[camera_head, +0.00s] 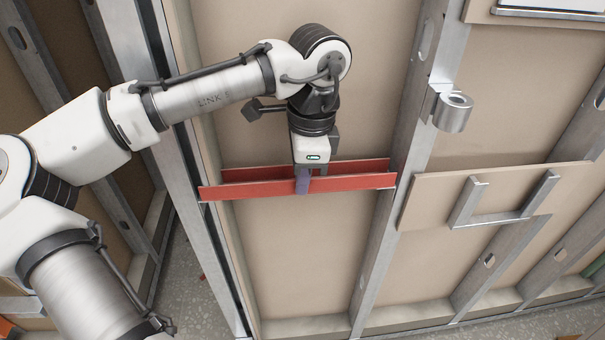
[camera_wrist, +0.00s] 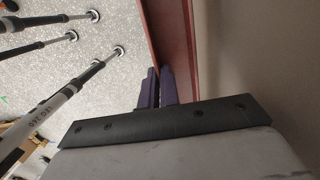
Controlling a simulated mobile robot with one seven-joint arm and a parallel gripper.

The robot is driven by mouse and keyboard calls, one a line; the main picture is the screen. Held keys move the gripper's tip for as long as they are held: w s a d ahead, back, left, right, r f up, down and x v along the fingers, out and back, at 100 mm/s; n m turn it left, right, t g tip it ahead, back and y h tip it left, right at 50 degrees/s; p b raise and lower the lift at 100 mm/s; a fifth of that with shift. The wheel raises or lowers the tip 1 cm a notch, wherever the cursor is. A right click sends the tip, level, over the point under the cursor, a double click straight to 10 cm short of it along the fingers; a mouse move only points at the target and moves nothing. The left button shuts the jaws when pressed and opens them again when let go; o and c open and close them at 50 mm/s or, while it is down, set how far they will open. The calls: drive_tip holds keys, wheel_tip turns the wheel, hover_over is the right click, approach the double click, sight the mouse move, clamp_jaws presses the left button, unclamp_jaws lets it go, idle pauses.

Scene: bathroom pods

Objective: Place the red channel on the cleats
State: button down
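The red channel (camera_head: 235,190) is a long, roughly level U-shaped piece with two upright flanges. It spans the bay between the left metal stud (camera_head: 188,130) and the right metal stud (camera_head: 385,215), with its ends close to both. The cleats cannot be made out; whether the channel rests on anything is unclear.
A beige wall panel (camera_head: 300,250) stands close behind the channel. To the right are a metal cylinder on a bracket (camera_head: 453,112) and a board with a metal frame (camera_head: 500,200). Below is speckled floor (camera_head: 195,305). Several pole-like legs (camera_wrist: 60,105) show in the wrist view.

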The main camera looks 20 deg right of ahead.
drive_tip(key=shift+f, duration=0.1)
drive_tip(key=c, duration=1.6)
unclamp_jaws()
drive_tip(key=shift+c, duration=0.2)
wheel_tip(320, 180, up, 12)
drive_tip(key=d, duration=0.1)
drive_tip(key=shift+s, duration=0.15)
drive_tip(key=shift+d, duration=0.1)
